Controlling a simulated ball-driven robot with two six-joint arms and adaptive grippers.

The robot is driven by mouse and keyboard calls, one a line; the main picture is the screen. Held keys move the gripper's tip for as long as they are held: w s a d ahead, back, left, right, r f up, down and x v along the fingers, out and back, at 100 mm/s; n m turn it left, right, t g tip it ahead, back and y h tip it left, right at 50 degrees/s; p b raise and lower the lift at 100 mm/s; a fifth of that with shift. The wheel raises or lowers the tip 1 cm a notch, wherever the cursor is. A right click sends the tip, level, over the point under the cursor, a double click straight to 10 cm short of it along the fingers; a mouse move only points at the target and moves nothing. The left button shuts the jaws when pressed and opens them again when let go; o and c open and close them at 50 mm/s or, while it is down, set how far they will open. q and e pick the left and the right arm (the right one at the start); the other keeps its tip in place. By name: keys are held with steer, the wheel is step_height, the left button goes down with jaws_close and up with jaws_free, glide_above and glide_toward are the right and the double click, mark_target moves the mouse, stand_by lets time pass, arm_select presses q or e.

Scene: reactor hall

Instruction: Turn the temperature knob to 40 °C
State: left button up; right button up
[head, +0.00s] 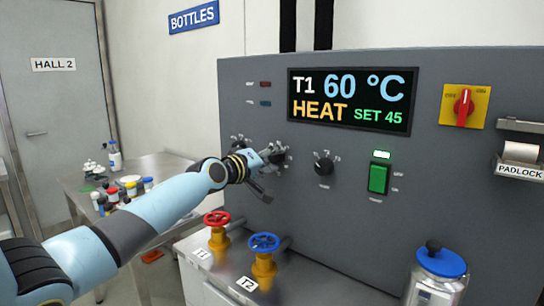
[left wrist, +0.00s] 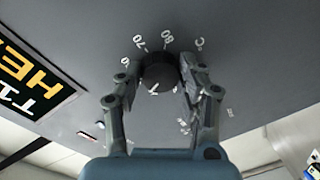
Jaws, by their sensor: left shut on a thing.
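The dark round temperature knob (left wrist: 158,76) sits on the grey panel, with 70, 80 and a C among the white marks around it in the left wrist view. My left gripper (left wrist: 161,82) is shut on this knob, one finger on each side. In the head view the left gripper (head: 268,160) reaches the panel and mostly covers the knob. The display (head: 349,101) reads T1 60 °C, HEAT, SET 45. The knob's exact pointer position is hard to read. My right gripper is not in view.
Another black knob (head: 323,163) is to the right, beside a green switch (head: 378,179) and a red rotary switch (head: 464,107). A red valve wheel (head: 217,218) and a blue valve wheel (head: 263,242) stand below my arm. A blue-lidded jar (head: 437,275) is front right.

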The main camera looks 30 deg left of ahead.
arm_select(q)
steer(key=shift+n+p, duration=0.3)
steer(key=shift+n, duration=1.7)
steer(key=o, duration=1.2)
steer(key=shift+c, duration=0.2)
steer(key=shift+s+a, duration=0.1)
steer(key=shift+s, duration=0.25)
steer(key=s, duration=1.1)
steer(key=shift+s+a+r, duration=0.15)
steer(key=shift+a+r, duration=0.25)
steer(key=shift+r, duration=0.05)
steer(key=shift+f, duration=0.1)
